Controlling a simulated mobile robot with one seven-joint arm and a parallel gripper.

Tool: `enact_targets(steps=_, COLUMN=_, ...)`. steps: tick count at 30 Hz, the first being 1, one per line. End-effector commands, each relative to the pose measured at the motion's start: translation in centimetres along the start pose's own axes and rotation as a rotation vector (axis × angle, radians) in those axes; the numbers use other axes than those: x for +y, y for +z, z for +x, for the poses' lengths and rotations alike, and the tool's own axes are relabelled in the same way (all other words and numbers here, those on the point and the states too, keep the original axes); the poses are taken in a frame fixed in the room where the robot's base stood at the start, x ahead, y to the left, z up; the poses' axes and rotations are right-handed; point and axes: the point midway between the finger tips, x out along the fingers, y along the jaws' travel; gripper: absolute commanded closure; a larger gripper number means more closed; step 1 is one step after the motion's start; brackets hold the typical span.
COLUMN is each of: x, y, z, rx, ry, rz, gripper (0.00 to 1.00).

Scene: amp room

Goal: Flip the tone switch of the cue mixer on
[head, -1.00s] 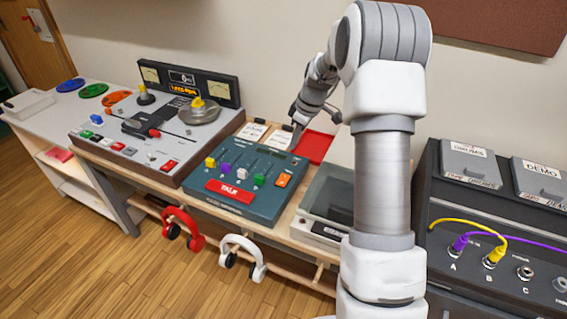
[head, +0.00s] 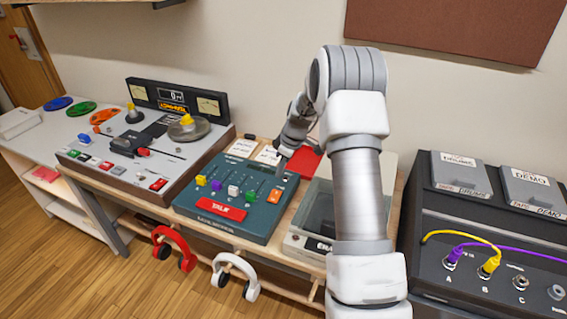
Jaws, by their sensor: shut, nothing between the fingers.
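The cue mixer appears to be the teal console (head: 240,225) on the wooden bench, with a red TALK bar (head: 222,208) along its front. An orange rocker-like switch (head: 274,196) sits at its right side; it is likely the tone switch, but its lettering and position are too small to read. My gripper (head: 281,166) points down over the console's back right part, behind the orange switch. It is shut and empty. I cannot tell whether its tip touches the panel.
Fader caps in yellow, purple, white and green (head: 251,196) stand left of the orange switch. A tape machine (head: 125,185) is on the left, a clear-lidded box (head: 308,238) on the right. A red tray (head: 305,161) and paper cards (head: 268,155) lie behind. Headphones (head: 235,270) hang in front.

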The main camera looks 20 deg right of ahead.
Motion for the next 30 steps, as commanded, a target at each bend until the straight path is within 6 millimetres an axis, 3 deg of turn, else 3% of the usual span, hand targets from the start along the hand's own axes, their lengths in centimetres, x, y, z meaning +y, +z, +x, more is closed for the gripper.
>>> enact_targets(steps=6, x=0.0, y=0.1, z=4.7, rx=-0.002, ry=-0.002, rz=0.001, gripper=1.0)
enact_targets(steps=12, x=0.3, y=0.9, z=7.0, rx=0.0, ry=0.0, rz=0.001, gripper=1.0)
enact_targets(steps=30, x=0.4, y=1.2, z=8.2, rx=0.001, ry=0.001, rz=0.0, gripper=1.0)
